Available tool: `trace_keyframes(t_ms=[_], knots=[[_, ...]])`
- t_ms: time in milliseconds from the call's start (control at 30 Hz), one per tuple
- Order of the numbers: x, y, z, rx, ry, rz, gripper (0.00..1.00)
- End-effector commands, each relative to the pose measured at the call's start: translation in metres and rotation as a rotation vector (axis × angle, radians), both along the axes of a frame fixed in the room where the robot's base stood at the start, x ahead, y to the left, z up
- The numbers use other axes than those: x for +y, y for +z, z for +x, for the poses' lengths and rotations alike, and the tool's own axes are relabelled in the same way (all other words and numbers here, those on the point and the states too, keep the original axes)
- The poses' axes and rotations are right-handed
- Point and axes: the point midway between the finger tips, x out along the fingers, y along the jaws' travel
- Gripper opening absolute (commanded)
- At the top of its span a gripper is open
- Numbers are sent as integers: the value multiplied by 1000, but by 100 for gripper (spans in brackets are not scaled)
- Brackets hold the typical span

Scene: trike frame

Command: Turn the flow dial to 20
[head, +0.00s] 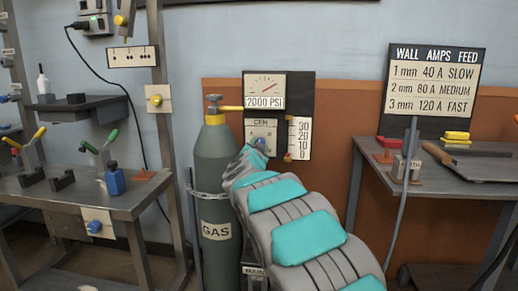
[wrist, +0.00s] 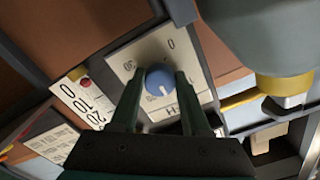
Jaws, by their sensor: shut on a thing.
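The flow dial is a round blue knob (wrist: 160,80) with a white pointer line, on a pale plate marked CFM (head: 264,122). In the wrist view the two dark fingers of my gripper (wrist: 160,74) stand on either side of the knob and are shut on it. The pointer line faces the lower side of the wrist picture. Beside the dial is a flow scale (head: 300,136) marked 30, 20, 10, 0. Its red indicator (wrist: 85,83) sits near the 0 end.
A green gas cylinder (head: 216,190) with a yellow valve stands just left of the dial. A 2000 PSI gauge (head: 265,88) is above it. A workbench with tools (head: 70,194) is at left. A table (head: 450,172) with an amps sign (head: 434,80) is at right.

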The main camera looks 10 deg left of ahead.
Motion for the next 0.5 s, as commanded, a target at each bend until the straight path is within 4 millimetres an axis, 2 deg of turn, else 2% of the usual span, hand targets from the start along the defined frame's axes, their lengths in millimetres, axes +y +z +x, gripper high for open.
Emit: trace_keyframes(t_ms=[500], knots=[[2, -2, -1, -15, 0, 479, 0]])
